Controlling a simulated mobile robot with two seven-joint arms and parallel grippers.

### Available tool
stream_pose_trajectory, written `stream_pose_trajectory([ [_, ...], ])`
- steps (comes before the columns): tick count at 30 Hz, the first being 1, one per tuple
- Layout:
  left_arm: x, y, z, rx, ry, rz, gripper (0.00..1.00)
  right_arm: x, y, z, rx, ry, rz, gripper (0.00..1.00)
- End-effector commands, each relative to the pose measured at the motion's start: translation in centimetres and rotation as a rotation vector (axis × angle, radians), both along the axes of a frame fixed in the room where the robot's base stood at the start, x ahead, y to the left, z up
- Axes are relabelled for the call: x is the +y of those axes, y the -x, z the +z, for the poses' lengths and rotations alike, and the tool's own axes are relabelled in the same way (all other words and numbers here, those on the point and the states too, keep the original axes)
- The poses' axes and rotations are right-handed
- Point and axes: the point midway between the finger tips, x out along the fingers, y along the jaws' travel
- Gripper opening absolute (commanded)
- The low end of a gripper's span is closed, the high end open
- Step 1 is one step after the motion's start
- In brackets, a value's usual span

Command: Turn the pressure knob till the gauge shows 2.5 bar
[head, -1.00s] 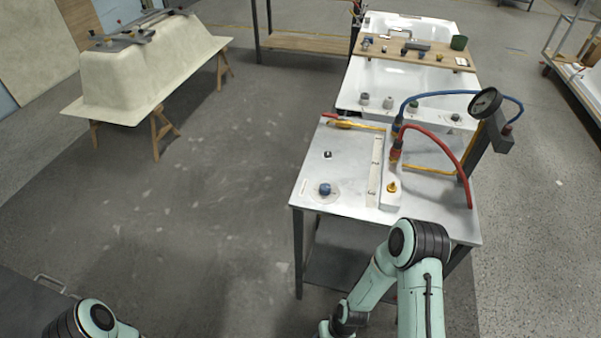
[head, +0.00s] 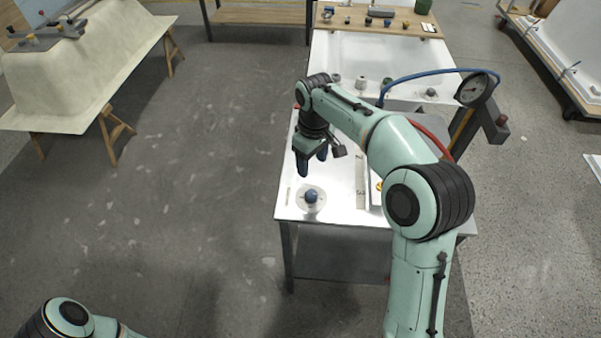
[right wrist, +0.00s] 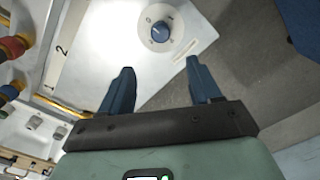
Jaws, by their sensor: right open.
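The blue pressure knob (head: 311,196) sits on a round pale dial plate near the front left corner of the white table. It also shows in the right wrist view (right wrist: 160,31), beyond the fingertips. The round gauge (head: 474,89) with a dark rim stands on a post at the table's right; its reading is too small to tell. My right gripper (head: 312,168) is above the table, just behind the knob in the picture, pointing down. Its two blue fingers (right wrist: 161,78) are apart with nothing between them. Only part of my left arm shows at the lower left; its gripper is out of view.
The white table (head: 330,212) carries a numbered strip (head: 360,184). A blue hose (head: 425,76) and a red hose (head: 430,137) run at its right, partly behind my arm.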

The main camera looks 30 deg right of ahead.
Motion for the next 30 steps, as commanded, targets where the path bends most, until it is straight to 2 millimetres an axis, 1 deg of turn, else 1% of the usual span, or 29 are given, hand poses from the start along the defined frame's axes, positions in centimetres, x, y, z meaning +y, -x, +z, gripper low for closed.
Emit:
stream_pose_trajectory([
  [4, 0.0, 0.4, -0.3, 0.005, 0.001, 0.0, 0.43, 0.0, 0.1, -0.7, 0.003, 0.001, 0.0, 0.63],
  [8, 0.0, 0.7, -0.7, 0.01, 0.0, 0.001, 0.43, 0.0, 0.2, -2.6, 0.006, 0.001, 0.0, 0.63],
  [15, 0.0, 1.3, -1.6, 0.016, 0.0, 0.001, 0.43, -0.1, 0.3, -7.8, 0.007, 0.001, -0.001, 0.63],
  [18, 0.0, 1.4, -1.9, 0.017, 0.0, 0.001, 0.43, 0.0, 0.3, -9.8, 0.007, 0.001, 0.0, 0.63],
  [21, 0.0, 1.5, -2.0, 0.018, 0.0, 0.0, 0.43, 0.0, 0.3, -11.3, 0.005, 0.001, 0.0, 0.63],
  [25, 0.0, 1.5, -2.1, 0.019, 0.0, 0.0, 0.43, 0.0, 0.2, -12.7, 0.003, 0.001, -0.001, 0.63],
  [30, 0.0, 1.5, -2.2, 0.019, 0.0, 0.0, 0.43, 0.0, 0.2, -13.4, 0.002, 0.001, -0.001, 0.63],
])
